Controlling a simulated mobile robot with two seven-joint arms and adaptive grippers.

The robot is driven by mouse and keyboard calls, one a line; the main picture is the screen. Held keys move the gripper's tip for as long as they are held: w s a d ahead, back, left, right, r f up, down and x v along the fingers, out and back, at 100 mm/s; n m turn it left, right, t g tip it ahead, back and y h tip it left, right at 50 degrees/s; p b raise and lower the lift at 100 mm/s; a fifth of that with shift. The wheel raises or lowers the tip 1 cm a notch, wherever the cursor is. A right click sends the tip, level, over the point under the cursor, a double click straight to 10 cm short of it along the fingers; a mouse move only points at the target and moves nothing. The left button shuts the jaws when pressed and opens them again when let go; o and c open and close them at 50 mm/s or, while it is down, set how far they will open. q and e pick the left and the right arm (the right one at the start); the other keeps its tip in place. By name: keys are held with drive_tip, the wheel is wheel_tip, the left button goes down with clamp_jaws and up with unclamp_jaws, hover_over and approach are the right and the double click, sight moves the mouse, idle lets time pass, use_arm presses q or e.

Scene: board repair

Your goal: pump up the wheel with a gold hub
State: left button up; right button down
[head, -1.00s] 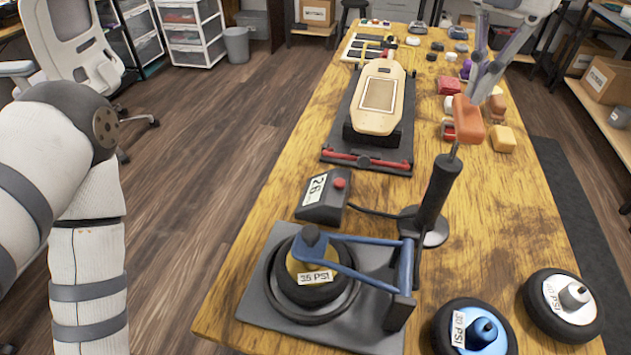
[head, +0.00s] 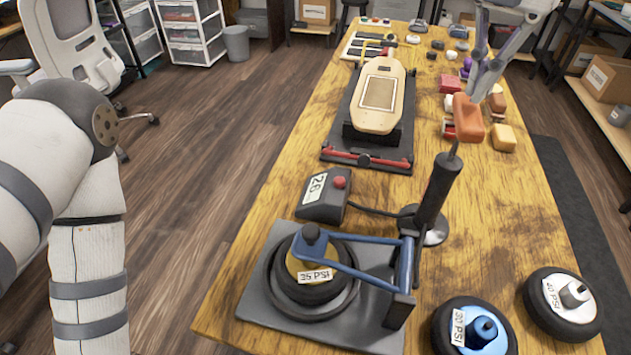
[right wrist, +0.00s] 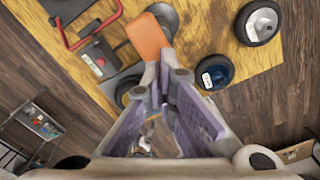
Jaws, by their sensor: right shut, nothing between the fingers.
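The wheel with a gold hub (head: 293,262) lies on the grey pump stand (head: 258,303), labelled 35 PSI. A blue clamp arm (head: 370,276) reaches over its hub. The black hand pump (head: 437,190) stands upright beside it, with an orange handle (head: 467,118) on its thin rod. My right gripper (head: 474,98) is shut and empty, its fingertips at the handle's upper end; I cannot tell whether they touch. In the right wrist view the fingertips (right wrist: 163,62) are beside the orange handle (right wrist: 148,36). My left gripper is out of view.
A gauge box (head: 325,203) with a red button stands behind the wheel. A blue-hubbed wheel (head: 447,318) and a white-hubbed wheel (head: 537,305) lie at right. A skateboard deck (head: 380,93) is on a stand farther back. Small coloured blocks (head: 503,138) lie near the handle.

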drive_tip(key=shift+f, duration=4.05)
wheel_tip(320, 180, up, 8)
drive_tip(key=shift+r, duration=0.1)
